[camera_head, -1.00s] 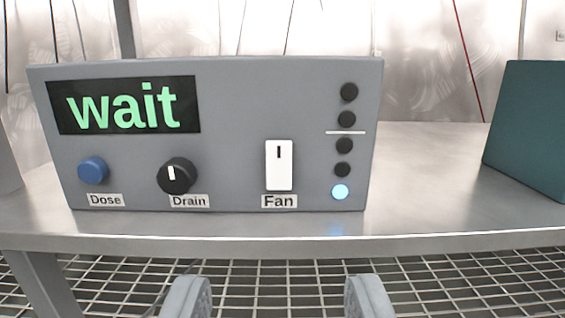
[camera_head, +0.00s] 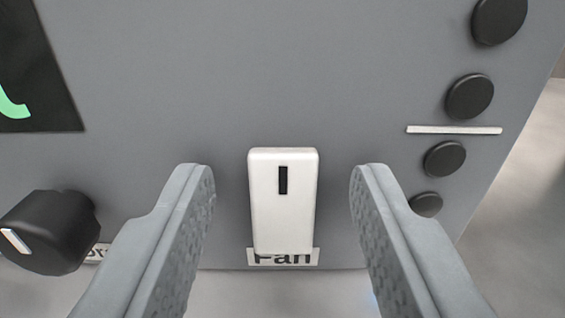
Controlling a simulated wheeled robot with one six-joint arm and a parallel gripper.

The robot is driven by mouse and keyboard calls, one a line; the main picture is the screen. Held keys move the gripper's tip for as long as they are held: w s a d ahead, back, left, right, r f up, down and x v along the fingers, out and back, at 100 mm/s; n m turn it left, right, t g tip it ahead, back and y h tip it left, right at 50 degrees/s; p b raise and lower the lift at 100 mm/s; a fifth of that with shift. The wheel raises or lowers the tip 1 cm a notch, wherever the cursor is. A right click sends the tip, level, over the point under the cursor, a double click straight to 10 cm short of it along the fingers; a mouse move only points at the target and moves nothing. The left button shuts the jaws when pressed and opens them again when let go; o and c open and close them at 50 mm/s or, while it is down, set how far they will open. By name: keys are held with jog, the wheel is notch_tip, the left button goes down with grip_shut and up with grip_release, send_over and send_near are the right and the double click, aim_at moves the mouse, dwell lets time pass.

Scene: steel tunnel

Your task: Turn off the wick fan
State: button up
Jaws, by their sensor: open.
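The white fan rocker switch (camera_head: 283,210) is on the grey control panel (camera_head: 270,80), with a black mark near its top. The label "Fan" (camera_head: 283,259) is just below it, partly covered by the switch's lower edge. My gripper (camera_head: 282,175) is open, with one grey finger left of the switch and one right of it. The fingertips are level with the switch's upper part, and a gap shows on both sides. I cannot tell whether they touch the panel face.
The black drain knob (camera_head: 50,232) sits at the left. The display (camera_head: 35,75) is cut off at the upper left. Several dark round lamps (camera_head: 470,96) and a white line (camera_head: 454,130) are at the right. The steel shelf (camera_head: 515,220) is bare at the lower right.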

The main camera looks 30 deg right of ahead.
jog(key=shift+d, duration=0.1)
grip_shut()
jog(key=shift+f, duration=0.15)
jog(key=shift+f+t+h, duration=0.2)
jog(key=shift+t+h, duration=0.2)
jog(key=shift+t, duration=0.1)
jog(key=shift+f+t+h, duration=0.15)
jog(key=shift+t+h, duration=0.35)
jog(key=shift+t, duration=0.3)
grip_release()
